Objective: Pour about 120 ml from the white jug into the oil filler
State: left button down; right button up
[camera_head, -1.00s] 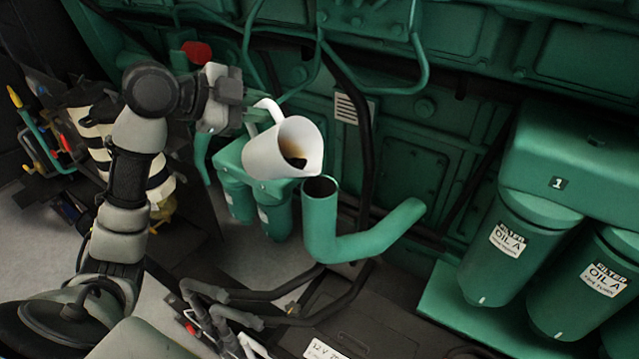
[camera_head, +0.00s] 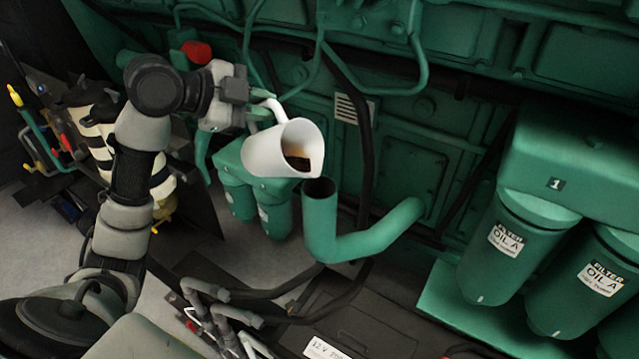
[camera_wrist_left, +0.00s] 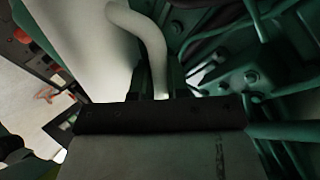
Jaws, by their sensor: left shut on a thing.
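The white jug (camera_head: 266,152) is tilted in the head view, its mouth facing right and toward the camera, with dark brown liquid (camera_head: 298,160) inside near the lip. Its lip is just above the open top of the green oil filler pipe (camera_head: 321,222). No stream shows between them. My left gripper (camera_head: 252,108) is shut on the jug's handle, at the jug's upper left. In the left wrist view, the white handle (camera_wrist_left: 147,42) runs down between the dark fingers, and the jug's wall (camera_wrist_left: 80,45) fills the upper left. My right gripper is not in view.
Green oil filters (camera_head: 508,240) marked OIL A stand at the right. Smaller green canisters (camera_head: 272,208) are behind the jug. A black battery (camera_head: 375,325) and grey hoses (camera_head: 215,310) lie below the filler. The green engine wall (camera_head: 410,150) closes the back.

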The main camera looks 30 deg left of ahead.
aim_at(271, 100)
pick_arm(q)
jog(key=shift+s+d+r+m+y+p, duration=0.1)
jog(key=shift+d+r+m+y+p, duration=0.4)
jog(key=shift+r, duration=0.2)
dwell(0.4)
jog(key=shift+s+d+r+m+y+p, duration=0.2)
jog(key=shift+d+r+m+y+p, duration=0.2)
jog(key=shift+d+r+p, duration=0.3)
dwell(1.7)
jog(key=shift+d+r, duration=0.15)
jog(key=shift+r, duration=0.05)
dwell(0.3)
jog(key=shift+f, duration=0.35)
jog(key=a+f+n+h+b, duration=0.1)
jog(key=a+f+b, duration=0.1)
jog(key=w+a+f+n+h+b, duration=0.1)
jog(key=a+f+n+h+b, duration=0.1)
jog(key=a+f+b, duration=0.1)
jog(key=shift+h, duration=0.3)
jog(key=shift+a+r+n, duration=0.15)
jog(key=shift+a+n, duration=0.05)
jog(key=shift+n, duration=0.1)
jog(key=shift+w+r+p, duration=0.1)
jog(key=shift+p, duration=0.2)
jog(key=shift+d+r, duration=0.15)
jog(key=shift+d, duration=0.25)
jog(key=shift+a, duration=0.1)
